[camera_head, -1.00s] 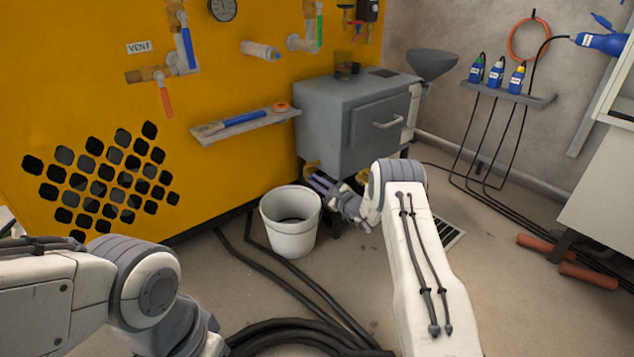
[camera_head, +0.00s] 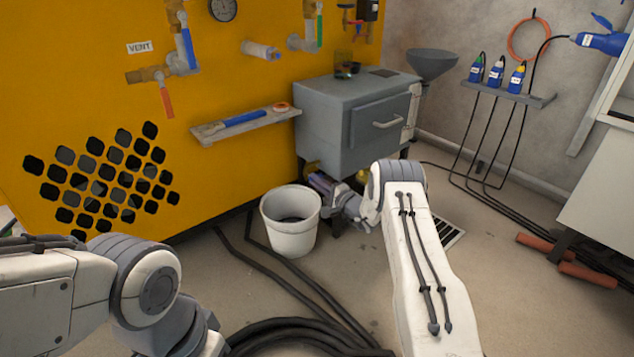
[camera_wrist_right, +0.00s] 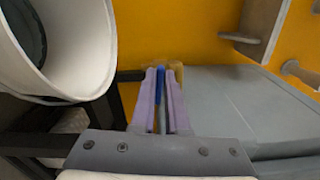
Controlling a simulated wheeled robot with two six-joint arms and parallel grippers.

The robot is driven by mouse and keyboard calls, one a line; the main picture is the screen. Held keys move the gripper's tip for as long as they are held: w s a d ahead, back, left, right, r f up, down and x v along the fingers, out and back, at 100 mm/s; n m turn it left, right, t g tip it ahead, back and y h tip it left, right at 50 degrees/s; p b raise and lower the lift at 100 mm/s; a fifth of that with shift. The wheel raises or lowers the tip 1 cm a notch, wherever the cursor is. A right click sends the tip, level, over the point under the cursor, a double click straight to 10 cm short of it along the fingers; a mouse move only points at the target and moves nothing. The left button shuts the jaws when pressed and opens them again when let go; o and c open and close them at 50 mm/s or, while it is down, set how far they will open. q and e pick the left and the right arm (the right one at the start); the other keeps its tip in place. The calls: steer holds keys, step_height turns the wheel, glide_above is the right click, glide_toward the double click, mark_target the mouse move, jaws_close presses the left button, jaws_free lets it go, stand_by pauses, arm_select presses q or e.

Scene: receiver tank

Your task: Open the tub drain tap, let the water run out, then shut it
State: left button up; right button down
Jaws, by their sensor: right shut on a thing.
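The grey tub (camera_head: 330,120) stands against the yellow wall. Its drain tap is low down, mostly hidden by my right gripper (camera_head: 322,184) in the head view. In the right wrist view, the tap's blue handle (camera_wrist_right: 160,84) lies between the two fingers of my right gripper (camera_wrist_right: 162,100), which are shut on it. A bit of brass (camera_wrist_right: 178,72) shows just beyond the fingertips. A white bucket (camera_head: 291,240) stands on the floor just left of the gripper; it also shows in the wrist view (camera_wrist_right: 88,58). I see no running water. My left gripper is out of view.
A shelf (camera_head: 245,122) with a blue-handled tool juts from the yellow wall above the bucket. Dark hoses (camera_head: 290,335) lie on the floor in front. A floor grate (camera_head: 450,234) lies right of my right arm, with orange rollers (camera_head: 570,262) beyond.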

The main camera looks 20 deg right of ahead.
steer(key=shift+d+f+n, duration=0.1)
steer(key=shift+n, duration=0.8)
steer(key=shift+s, duration=0.1)
steer(key=c, duration=0.9)
jaws_free()
steer(key=p+v, duration=0.6)
steer(key=v, duration=0.4)
steer(key=shift+s, duration=0.2)
